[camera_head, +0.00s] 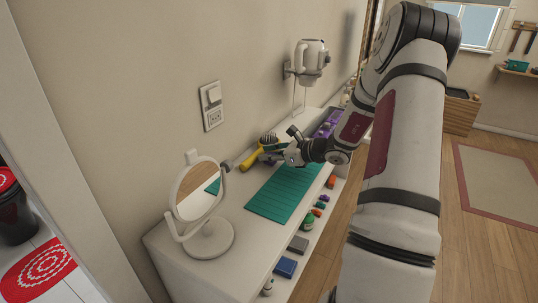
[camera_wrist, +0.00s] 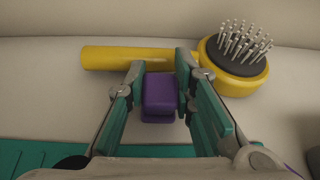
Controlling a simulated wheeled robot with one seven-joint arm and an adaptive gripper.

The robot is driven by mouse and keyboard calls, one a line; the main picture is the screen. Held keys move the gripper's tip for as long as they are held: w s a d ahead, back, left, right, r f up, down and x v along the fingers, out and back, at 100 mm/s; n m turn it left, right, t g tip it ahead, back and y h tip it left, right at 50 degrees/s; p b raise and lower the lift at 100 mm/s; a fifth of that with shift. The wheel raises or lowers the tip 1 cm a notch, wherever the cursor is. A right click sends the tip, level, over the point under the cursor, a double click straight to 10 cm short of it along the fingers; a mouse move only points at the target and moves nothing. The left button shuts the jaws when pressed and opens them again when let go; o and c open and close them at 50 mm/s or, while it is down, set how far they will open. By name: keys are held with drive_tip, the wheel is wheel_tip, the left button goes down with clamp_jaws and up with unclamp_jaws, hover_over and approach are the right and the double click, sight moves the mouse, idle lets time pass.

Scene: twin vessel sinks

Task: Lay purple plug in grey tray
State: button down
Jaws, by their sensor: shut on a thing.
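The purple plug (camera_wrist: 160,95) sits between the two teal-padded fingers of my gripper (camera_wrist: 160,90) in the wrist view. The fingers are shut on its sides. In the head view my gripper (camera_head: 274,152) is over the back of the white counter, near the wall, and the plug cannot be made out there. A small flat grey thing (camera_head: 298,244) lies on the lower ledge; I cannot tell whether it is the grey tray.
A yellow hairbrush (camera_wrist: 125,56) lies just beyond the plug. A teal mat (camera_head: 285,192) covers the counter's middle. A round mirror (camera_head: 205,230) stands at the near left, a purple container (camera_head: 327,123) farther back. A blue box (camera_head: 286,266) and several small items line the lower ledge.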

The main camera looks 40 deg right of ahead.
drive_tip(key=c, duration=1.8)
unclamp_jaws()
drive_tip(key=shift+f, duration=0.15)
drive_tip(key=o, duration=0.4)
drive_tip(key=shift+o, duration=0.2)
